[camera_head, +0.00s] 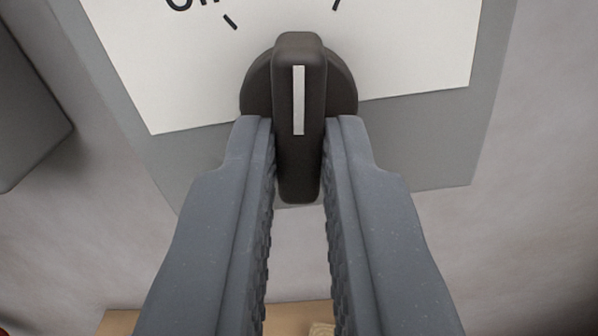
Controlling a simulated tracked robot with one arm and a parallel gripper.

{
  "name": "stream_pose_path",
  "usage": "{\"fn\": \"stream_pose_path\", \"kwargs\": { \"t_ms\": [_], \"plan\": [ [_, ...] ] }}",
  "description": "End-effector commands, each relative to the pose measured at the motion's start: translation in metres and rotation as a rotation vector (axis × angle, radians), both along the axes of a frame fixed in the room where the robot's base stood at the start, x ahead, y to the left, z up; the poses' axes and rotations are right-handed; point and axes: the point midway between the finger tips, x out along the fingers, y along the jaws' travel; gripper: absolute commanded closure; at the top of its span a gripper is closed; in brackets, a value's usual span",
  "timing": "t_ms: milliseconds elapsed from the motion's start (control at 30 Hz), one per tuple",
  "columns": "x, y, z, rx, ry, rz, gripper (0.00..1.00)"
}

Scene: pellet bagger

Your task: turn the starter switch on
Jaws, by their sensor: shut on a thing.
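The starter switch (299,165) is a black rotary knob with a round base and a long raised grip. A white line runs along the upper part of the grip and points straight up in the picture. It is mounted over a tilted white label plate (420,50) with partly cut-off lettering at the upper left and two black tick marks. The white line lies between the two ticks. My gripper (298,140) has one grey ridged finger on each side of the grip and is shut on it. The full lettering is out of the frame.
The label sits on a grey panel (480,130) on a pale wall (520,240). A dark grey box (30,100) stands at the left edge. A wooden surface (120,320) shows at the bottom, with a small red thing at the lower left corner.

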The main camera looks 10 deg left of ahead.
Motion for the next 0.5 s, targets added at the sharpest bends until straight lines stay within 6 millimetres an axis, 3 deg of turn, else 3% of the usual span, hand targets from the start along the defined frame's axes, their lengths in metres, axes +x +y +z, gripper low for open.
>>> {"fn": "stream_pose_path", "kwargs": {
  "t_ms": [500],
  "plan": [
    [-0.0001,0.0015,-0.0008,0.317,0.002,-0.001,1.0]
  ]
}}
